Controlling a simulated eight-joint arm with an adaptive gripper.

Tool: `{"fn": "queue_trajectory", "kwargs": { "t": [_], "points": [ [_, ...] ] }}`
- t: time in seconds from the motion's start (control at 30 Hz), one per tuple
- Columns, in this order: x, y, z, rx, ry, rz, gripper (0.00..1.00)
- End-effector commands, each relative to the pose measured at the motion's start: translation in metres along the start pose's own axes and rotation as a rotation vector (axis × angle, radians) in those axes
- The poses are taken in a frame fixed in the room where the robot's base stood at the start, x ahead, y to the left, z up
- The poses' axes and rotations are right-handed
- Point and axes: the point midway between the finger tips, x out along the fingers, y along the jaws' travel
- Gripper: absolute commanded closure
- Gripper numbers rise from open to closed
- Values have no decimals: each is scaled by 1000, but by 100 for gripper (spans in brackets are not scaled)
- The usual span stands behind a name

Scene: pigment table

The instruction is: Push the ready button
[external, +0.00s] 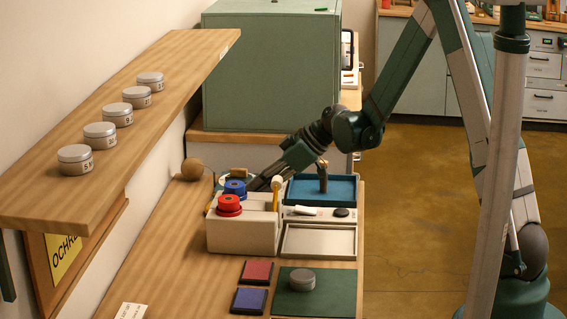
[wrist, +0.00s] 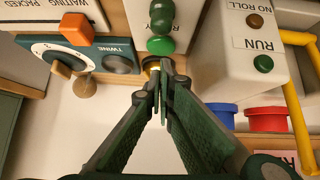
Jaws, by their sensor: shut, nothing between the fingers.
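In the wrist view a pale box bears an upside-down label, partly hidden, that seems to read READY (wrist: 158,7). A green button (wrist: 160,45) sits just below it, with another green rounded piece above it. My gripper (wrist: 161,75) is shut and empty, its fingertips just below the green button in the picture; I cannot tell whether they touch anything. A small brass piece shows beside the tips. In the external view my gripper (external: 256,184) reaches down behind the pale block with the red and blue rolls, and the button is hidden there.
The RUN box (wrist: 263,45) with brown and green buttons stands right of my gripper. The TWINE box (wrist: 85,58) with an orange block is at left. The blue tray (external: 345,190) and pale block (external: 243,235) flank my gripper. A shelf (external: 120,120) with tins overhangs at left.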

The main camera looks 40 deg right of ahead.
Motion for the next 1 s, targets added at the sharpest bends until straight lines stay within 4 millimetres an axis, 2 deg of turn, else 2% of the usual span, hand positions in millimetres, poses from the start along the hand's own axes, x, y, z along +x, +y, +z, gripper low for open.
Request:
{"fn": "queue_trajectory", "kwargs": {
  "t": [0.03,0.6,0.8,1.0],
  "points": [
    [-9,0,-8,0,1,0,100],
    [-87,1,-6,2,3,1,100],
    [-101,0,-6,1,3,0,100],
    [-105,0,-6,1,3,0,100]
  ]
}}
